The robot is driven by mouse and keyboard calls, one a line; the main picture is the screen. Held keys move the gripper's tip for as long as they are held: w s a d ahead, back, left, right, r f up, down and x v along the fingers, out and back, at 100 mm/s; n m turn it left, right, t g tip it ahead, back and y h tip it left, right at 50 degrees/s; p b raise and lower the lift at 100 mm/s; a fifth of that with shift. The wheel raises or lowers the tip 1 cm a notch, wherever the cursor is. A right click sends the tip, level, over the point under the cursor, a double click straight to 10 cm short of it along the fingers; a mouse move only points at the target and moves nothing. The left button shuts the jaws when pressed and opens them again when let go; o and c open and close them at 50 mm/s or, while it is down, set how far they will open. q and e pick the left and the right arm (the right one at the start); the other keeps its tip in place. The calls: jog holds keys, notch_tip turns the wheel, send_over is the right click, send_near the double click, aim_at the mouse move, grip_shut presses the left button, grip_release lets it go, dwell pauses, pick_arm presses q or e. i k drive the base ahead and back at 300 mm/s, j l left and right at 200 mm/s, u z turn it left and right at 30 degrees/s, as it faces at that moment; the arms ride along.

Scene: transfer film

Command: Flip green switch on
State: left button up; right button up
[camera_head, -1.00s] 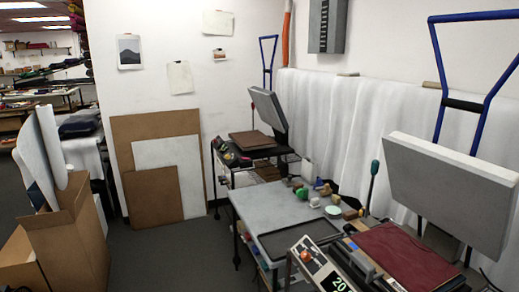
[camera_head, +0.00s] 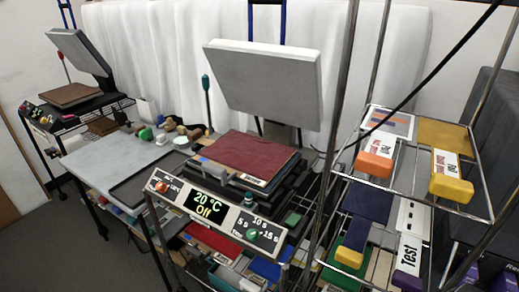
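A heat press (camera_head: 262,85) with its grey upper plate raised stands near the middle. Its front control panel (camera_head: 175,203) has a black display (camera_head: 208,205) reading "20 °C Off". A small round green knob (camera_head: 252,234) sits at the panel's right end, among marks reading 5 s, 10 s and 15 s. An orange-red knob (camera_head: 161,187) sits at the panel's left end. I cannot tell which part is the green switch. A green square (camera_head: 292,219) lies behind the panel's right end. Neither gripper is in view.
A grey table (camera_head: 95,158) with small jars adjoins the press on the left. A second press (camera_head: 75,95) stands further back left. Dark floor is open at lower left.

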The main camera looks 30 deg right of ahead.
aim_at(293, 221)
jog(key=z, duration=1.3)
